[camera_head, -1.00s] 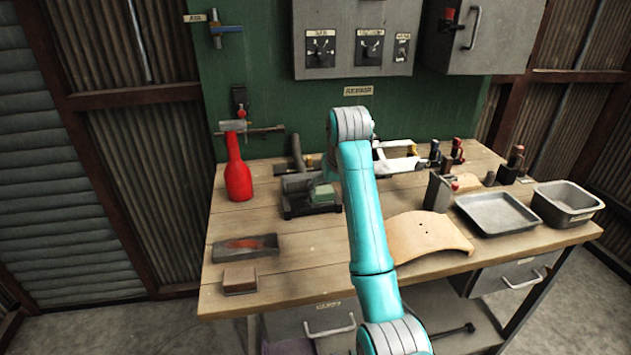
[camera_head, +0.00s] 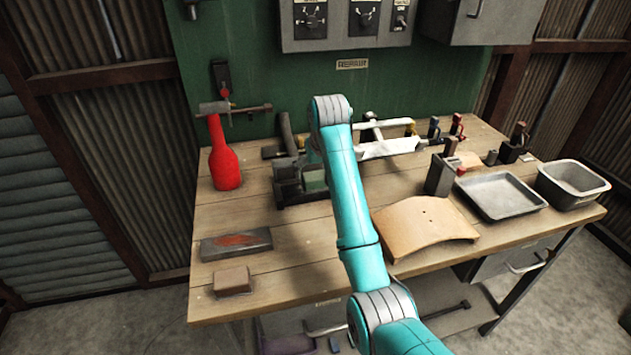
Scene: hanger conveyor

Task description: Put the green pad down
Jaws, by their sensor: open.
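The green pad (camera_head: 315,181) is a small dull green block at the back left of the workbench. It is at the dark tray-like holder (camera_head: 295,198), partly behind my arm. I cannot tell whether it rests fully on the holder. My gripper (camera_head: 313,166) is mostly hidden behind my teal arm, just above the pad. Its jaws are open, but the fingertips do not show clearly, and I cannot tell whether they touch the pad.
A red bottle (camera_head: 224,168) stands left of the holder. A sharpening stone (camera_head: 236,244) and a brown block (camera_head: 233,281) lie front left. A curved tan board (camera_head: 425,226), a grey tray (camera_head: 500,193) and a metal bin (camera_head: 572,184) are on the right. The front middle is clear.

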